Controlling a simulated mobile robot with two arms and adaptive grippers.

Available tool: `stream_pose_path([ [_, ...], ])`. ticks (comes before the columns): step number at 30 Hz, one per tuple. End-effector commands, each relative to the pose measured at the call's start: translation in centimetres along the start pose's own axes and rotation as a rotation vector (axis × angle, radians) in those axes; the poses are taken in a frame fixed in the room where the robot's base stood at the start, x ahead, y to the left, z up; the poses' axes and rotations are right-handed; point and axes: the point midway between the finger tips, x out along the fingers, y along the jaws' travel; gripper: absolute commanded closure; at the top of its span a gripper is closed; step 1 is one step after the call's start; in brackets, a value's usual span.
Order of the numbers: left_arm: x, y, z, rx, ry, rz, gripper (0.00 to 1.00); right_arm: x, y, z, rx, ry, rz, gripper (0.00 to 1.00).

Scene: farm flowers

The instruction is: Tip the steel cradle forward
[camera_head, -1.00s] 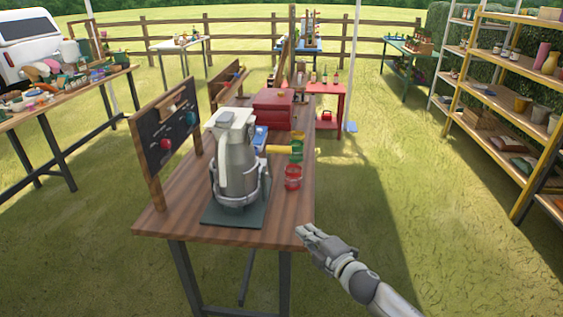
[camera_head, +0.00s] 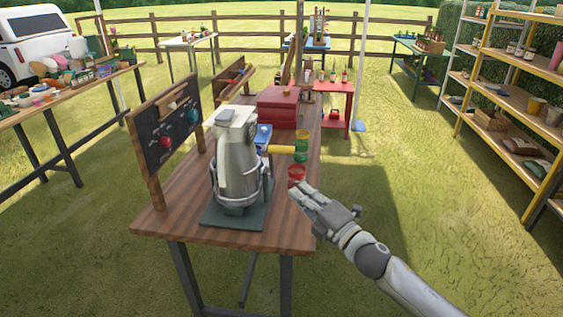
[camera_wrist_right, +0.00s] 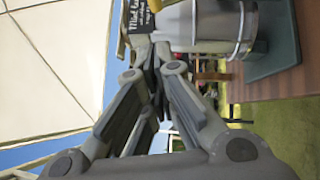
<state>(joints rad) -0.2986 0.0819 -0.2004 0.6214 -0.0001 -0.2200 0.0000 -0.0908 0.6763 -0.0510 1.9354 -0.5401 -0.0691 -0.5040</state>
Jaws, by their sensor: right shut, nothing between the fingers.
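The steel cradle (camera_head: 213,190) stands on a dark green base plate (camera_head: 232,218) near the front edge of the wooden table. It holds a large pale metal jug (camera_head: 236,160), which looks upright. My right gripper (camera_head: 299,188) is shut and empty, to the right of the cradle by the table's right edge, apart from it. In the right wrist view the shut fingers (camera_wrist_right: 150,65) point past the jug (camera_wrist_right: 205,22) and cradle ring (camera_wrist_right: 243,28). My left gripper is not in view.
A red cup (camera_head: 296,174) is partly hidden behind my right gripper. A green can (camera_head: 301,146), a yellow-handled blue tool (camera_head: 280,149) and a red box (camera_head: 279,107) lie farther back. A dark panel with knobs (camera_head: 165,130) stands left.

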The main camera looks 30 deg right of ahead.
Motion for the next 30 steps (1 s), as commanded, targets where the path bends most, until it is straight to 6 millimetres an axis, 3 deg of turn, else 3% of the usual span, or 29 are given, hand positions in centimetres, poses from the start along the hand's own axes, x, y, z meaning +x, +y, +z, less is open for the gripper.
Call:
stream_pose_path([
  [19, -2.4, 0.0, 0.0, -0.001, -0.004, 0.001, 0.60, 9.8, 0.3, 0.1, 0.001, -0.001, 0.001, 1.00],
  [30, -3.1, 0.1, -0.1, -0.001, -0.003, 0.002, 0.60, 12.2, 0.1, 2.7, 0.000, -0.001, 0.000, 1.00],
])
